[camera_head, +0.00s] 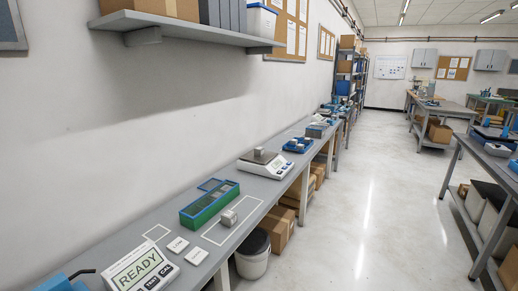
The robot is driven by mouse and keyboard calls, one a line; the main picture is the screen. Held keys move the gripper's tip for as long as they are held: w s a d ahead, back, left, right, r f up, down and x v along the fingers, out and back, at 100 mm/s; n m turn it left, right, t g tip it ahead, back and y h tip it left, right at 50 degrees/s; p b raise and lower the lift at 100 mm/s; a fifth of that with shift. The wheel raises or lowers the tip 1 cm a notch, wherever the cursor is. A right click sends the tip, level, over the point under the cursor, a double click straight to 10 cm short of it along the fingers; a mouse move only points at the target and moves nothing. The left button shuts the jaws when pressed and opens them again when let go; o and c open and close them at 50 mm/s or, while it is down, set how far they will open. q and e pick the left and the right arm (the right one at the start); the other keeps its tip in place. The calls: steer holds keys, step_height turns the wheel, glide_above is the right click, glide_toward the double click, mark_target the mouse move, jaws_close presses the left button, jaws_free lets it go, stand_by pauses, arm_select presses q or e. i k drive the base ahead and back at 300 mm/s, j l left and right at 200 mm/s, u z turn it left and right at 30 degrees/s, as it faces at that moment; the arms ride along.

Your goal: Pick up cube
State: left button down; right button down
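A small grey metallic cube (229,218) sits on the grey bench (262,199) inside a white outlined rectangle, just right of a green box with a blue rim (208,207). A second small grey block (258,151) rests on the plate of a white scale (268,165) farther along the bench.
A tilted display reading READY (139,268) and two small white tags (178,244) stand nearer on the bench. A blue tray (297,146) lies beyond the scale. A shelf (180,30) overhangs the wall side.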

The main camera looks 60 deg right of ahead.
mark_target(258, 151)
steer(key=i+j, duration=0.1)
steer(key=j, duration=0.75)
steer(key=i+j, duration=0.15)
steer(key=j, duration=0.25)
steer(key=i+j+u, duration=0.1)
steer(key=j, duration=0.35)
steer(key=k+l, duration=0.1)
steer(key=l, duration=1.9)
steer(key=k+l, duration=0.15)
steer(key=l, duration=0.85)
